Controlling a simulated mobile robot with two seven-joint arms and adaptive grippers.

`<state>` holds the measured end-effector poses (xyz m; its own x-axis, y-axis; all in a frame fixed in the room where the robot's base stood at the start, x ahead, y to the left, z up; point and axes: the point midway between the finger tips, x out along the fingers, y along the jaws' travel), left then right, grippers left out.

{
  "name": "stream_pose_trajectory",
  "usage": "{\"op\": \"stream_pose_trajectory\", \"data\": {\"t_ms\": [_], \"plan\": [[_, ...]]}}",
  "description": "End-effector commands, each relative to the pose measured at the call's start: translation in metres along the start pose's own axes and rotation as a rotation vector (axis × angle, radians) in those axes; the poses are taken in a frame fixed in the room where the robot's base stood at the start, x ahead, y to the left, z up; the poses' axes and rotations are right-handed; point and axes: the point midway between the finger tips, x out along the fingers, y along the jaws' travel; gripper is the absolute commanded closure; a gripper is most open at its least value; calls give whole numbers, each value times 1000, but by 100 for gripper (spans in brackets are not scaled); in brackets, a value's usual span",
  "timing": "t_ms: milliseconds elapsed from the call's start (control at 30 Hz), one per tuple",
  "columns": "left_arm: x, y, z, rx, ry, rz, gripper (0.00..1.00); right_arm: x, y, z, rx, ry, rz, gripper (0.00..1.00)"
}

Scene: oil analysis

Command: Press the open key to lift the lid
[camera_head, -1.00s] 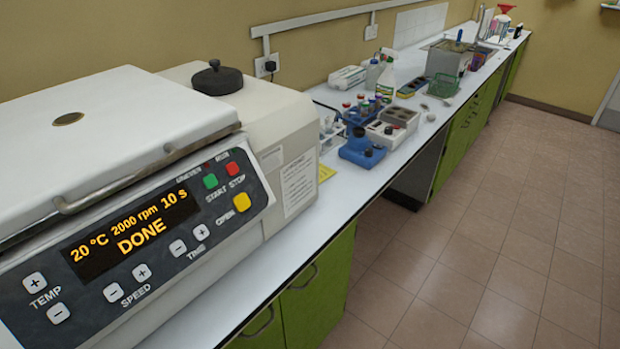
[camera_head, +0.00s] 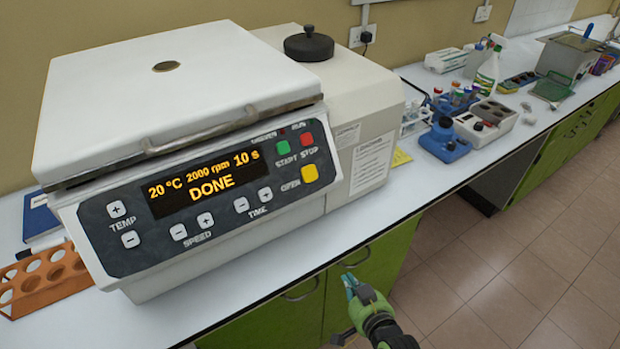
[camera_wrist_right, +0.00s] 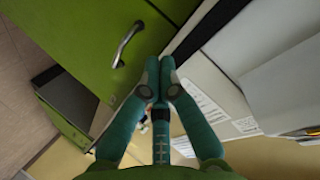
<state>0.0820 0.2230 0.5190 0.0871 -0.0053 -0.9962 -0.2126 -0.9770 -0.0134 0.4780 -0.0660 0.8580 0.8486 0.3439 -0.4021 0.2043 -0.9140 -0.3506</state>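The centrifuge (camera_head: 345,100) stands on the bench with its white lid (camera_head: 110,85) down. Its display (camera_head: 208,189) reads 20 °C, 2000 rpm, 10 s, DONE. The yellow open key (camera_head: 309,173) is at the right end of the dark front panel, below the green start key (camera_head: 283,151) and red stop key (camera_head: 307,138). My right gripper (camera_head: 349,281) is in front of the bench, below and right of the open key and apart from it. In the right wrist view its fingertips (camera_wrist_right: 160,72) are together and hold nothing visible. My left gripper is out of view.
An orange rack (camera_head: 45,278) lies on the bench left of the centrifuge, near a blue book (camera_head: 38,216). A blue device (camera_head: 444,142) and several bottles stand farther right. Green cabinets (camera_head: 365,275) with handles are under the bench edge.

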Motion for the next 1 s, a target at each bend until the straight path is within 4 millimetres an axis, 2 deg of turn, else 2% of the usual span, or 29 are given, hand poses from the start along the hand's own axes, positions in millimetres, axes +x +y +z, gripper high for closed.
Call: {"op": "stream_pose_trajectory", "data": {"t_ms": [33, 200, 400, 500, 600, 700, 833, 1000], "plan": [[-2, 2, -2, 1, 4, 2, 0, -3, -13, -26, 11, 46, -27, 100], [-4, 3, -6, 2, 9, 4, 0, -21, -53, -99, 47, 183, -115, 100], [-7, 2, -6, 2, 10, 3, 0, -58, -98, -178, 88, 333, -230, 100], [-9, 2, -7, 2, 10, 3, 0, -80, -117, -211, 105, 399, -284, 100], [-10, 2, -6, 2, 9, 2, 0, -100, -132, -235, 119, 451, -330, 100], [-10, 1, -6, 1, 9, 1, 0, -115, -143, -252, 127, 486, -363, 100], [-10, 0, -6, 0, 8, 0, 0, -126, -150, -262, 133, 509, -386, 100], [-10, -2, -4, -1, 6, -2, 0, -128, -151, -264, 136, 515, -392, 100]]}}
